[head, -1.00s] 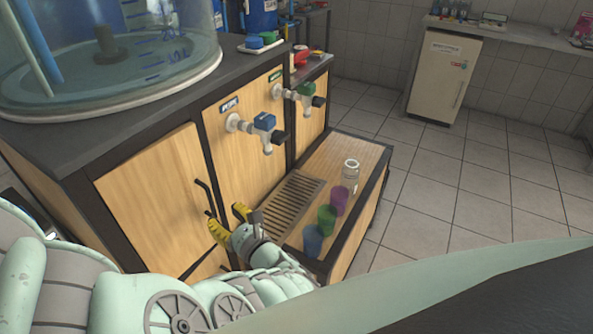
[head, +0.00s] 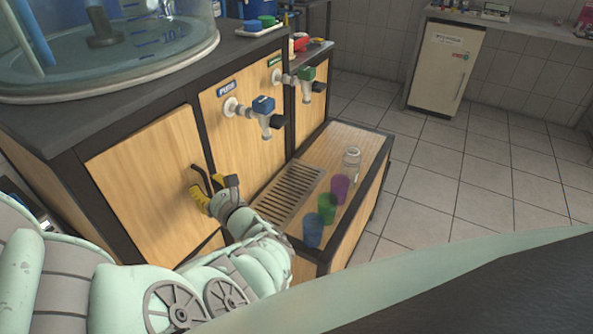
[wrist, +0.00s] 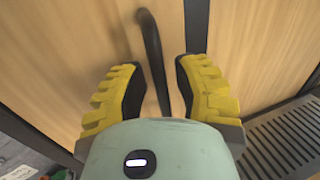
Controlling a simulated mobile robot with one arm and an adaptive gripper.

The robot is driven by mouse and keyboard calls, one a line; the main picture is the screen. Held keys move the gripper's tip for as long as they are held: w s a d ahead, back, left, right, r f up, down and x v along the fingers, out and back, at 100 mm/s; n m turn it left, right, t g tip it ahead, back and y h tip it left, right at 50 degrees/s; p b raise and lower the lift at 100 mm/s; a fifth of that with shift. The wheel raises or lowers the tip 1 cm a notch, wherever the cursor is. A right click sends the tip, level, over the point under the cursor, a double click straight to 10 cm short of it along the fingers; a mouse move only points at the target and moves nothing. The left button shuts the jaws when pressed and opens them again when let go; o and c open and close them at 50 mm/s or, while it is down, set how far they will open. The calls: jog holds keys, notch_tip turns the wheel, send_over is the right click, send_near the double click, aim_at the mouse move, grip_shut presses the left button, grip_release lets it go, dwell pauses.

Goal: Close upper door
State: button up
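The upper door (head: 145,190) is a light wood panel at the left of the cabinet front in the head view. Its black bar handle (wrist: 151,50) runs along the door's right side. My gripper (head: 208,182) is at this handle, its yellow fingers spread. In the wrist view, the handle passes between the two fingers of my gripper (wrist: 157,68), with a gap visible on each side. The door looks close to the dark frame; whether it is fully flush I cannot tell. My arm hides the door's lower right part.
Right of the door are two taps, one blue (head: 262,107) and one green (head: 307,76). Below them is a ledge with a drain grate (head: 288,195), several coloured cups (head: 327,208) and a clear bottle (head: 351,163). Tiled floor (head: 440,190) is free at right.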

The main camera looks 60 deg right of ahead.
grip_shut()
jog(key=shift+w+f+y+b, duration=0.25)
jog(key=shift+w+y+b, duration=0.05)
jog(key=shift+b, duration=0.1)
jog(key=shift+w+d+r+n+y+b, duration=0.15)
jog(key=shift+w+n+y+b, duration=0.35)
jog(key=shift+w+n+y, duration=0.15)
jog(key=shift+o, duration=1.3)
grip_release()
jog(key=shift+r, duration=0.1)
jog(key=shift+s, duration=0.15)
